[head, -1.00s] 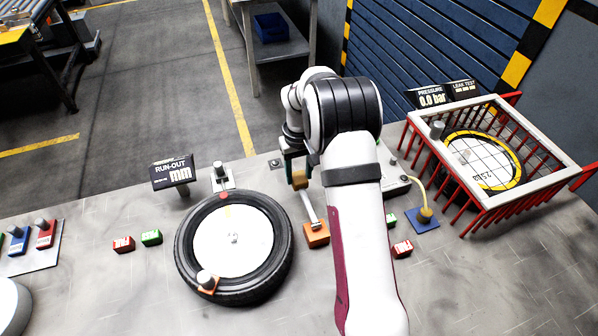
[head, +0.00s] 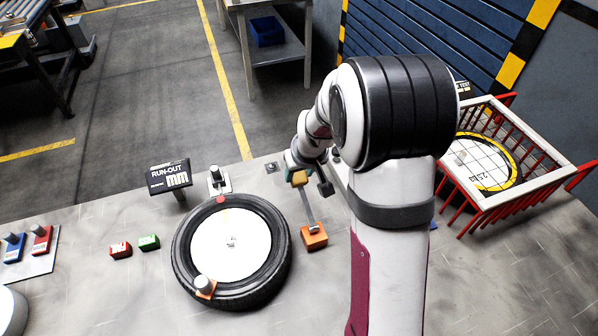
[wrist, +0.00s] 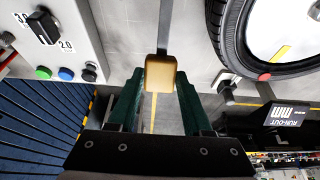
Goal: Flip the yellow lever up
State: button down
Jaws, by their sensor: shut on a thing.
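The lever has a yellow knob (head: 299,178), a grey rod (head: 307,207) and an orange base (head: 314,238). It stands just right of the tyre (head: 281,255) in the head view, its rod leaning away toward the back. In the wrist view the yellow knob (wrist: 160,73) sits between the green fingers of my gripper (wrist: 160,82), with the rod (wrist: 166,25) running to the top edge. My gripper is shut on the knob. In the head view my wrist is behind the knob, and my arm hides much of the gripper.
A run-out display (head: 169,177) and a post (head: 216,176) stand behind the tyre. Red (head: 120,250) and green (head: 149,242) blocks lie left of it. A red-barred cage (head: 565,170) is at right. The wrist view shows a panel with a knob and buttons (wrist: 66,74).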

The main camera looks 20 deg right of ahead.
jog(key=shift+c, duration=1.6)
grip_release()
